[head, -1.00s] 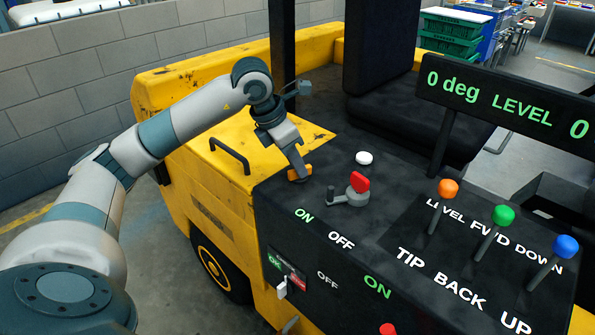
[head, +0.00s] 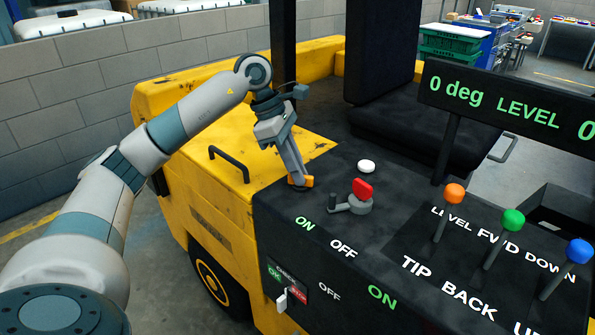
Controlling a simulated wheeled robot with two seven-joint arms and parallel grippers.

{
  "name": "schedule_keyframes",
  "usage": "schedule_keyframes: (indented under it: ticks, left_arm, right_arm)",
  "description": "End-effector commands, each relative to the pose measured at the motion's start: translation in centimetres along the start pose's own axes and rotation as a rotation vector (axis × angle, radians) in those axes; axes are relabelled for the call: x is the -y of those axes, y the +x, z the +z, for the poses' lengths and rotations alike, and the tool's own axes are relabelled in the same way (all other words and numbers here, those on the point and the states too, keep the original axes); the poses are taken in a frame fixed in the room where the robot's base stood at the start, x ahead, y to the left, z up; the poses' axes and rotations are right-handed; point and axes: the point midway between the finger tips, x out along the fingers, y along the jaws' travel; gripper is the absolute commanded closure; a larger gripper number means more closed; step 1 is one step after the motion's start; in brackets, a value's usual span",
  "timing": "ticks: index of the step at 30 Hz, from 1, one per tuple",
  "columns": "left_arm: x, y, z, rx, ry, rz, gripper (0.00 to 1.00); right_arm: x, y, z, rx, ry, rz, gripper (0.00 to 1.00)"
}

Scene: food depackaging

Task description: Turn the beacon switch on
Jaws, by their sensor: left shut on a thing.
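My left gripper (head: 300,180) reaches down to the near left part of the black control panel (head: 320,170). It is shut on a small orange knob (head: 308,181), mostly hidden by the fingers. No readable label names the beacon switch; a green ON and a white OFF stand on the panel in front of the knob. To its right is a red knob (head: 362,188) on a grey base with a small lever. My right gripper is not in view.
A white button (head: 366,166) sits behind the red knob. Orange (head: 455,193), green (head: 513,219) and blue (head: 579,250) ball levers rise at the right. A display (head: 500,105) reads 0 deg LEVEL. A black handle (head: 229,164) stands on the yellow body at the left.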

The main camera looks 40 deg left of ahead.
Motion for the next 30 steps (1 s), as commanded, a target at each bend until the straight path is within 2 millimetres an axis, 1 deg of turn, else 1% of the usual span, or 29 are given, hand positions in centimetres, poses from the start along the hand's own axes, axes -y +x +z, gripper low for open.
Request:
schedule_keyframes:
  ticks: [13, 14, 15, 16, 26, 30]
  left_arm:
    - [-0.07, -0.16, -0.01, 0.000, 0.013, -0.002, 1.00]
    - [-0.07, -0.16, -0.01, 0.000, 0.013, -0.002, 0.82]
    - [-0.07, -0.15, -0.01, 0.000, 0.013, -0.002, 0.72]
    - [-0.07, -0.14, 0.00, 0.000, 0.013, -0.002, 0.70]
    - [-0.03, -0.14, 0.00, -0.001, 0.012, -0.004, 0.70]
    - [-0.07, -0.73, 0.02, 0.000, 0.012, -0.003, 0.70]
  right_arm:
    - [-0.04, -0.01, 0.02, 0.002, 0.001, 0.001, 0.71]
    - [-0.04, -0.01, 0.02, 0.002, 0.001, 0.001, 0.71]
    - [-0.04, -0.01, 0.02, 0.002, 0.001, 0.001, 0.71]
    - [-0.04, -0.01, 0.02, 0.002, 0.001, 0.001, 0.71]
    - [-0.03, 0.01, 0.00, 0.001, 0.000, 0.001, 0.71]
    - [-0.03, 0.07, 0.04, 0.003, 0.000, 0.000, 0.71]
